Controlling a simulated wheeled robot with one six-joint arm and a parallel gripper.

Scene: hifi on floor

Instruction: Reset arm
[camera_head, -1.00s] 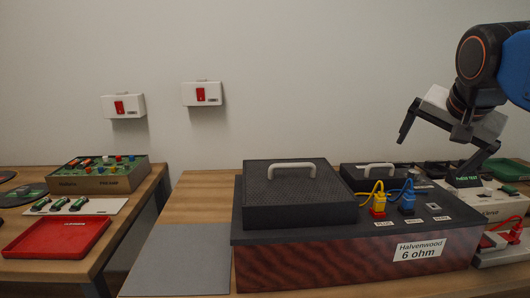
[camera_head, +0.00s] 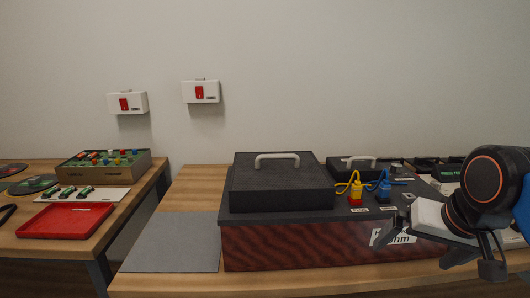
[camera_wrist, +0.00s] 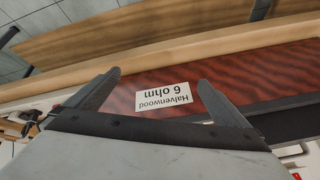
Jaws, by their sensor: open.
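My gripper (camera_head: 468,268) is at the lower right of the head view, in front of the right end of the Halvenwood box, with its fingers pointing down. It hides part of the box's label. In the wrist view my gripper's two fingers (camera_wrist: 158,95) are spread apart with nothing between them. The box's red-brown front (camera_wrist: 205,70) and its white "Halvenwood 6 ohm" label (camera_wrist: 164,97) show beyond them, upside down.
The Halvenwood box (camera_head: 300,247) has a black lid (camera_head: 280,185), a yellow plug (camera_head: 356,192) and a blue plug (camera_head: 384,190). A grey mat (camera_head: 175,243) lies left of it. A red tray (camera_head: 66,221) is on the left table. Two switch boxes hang on the wall.

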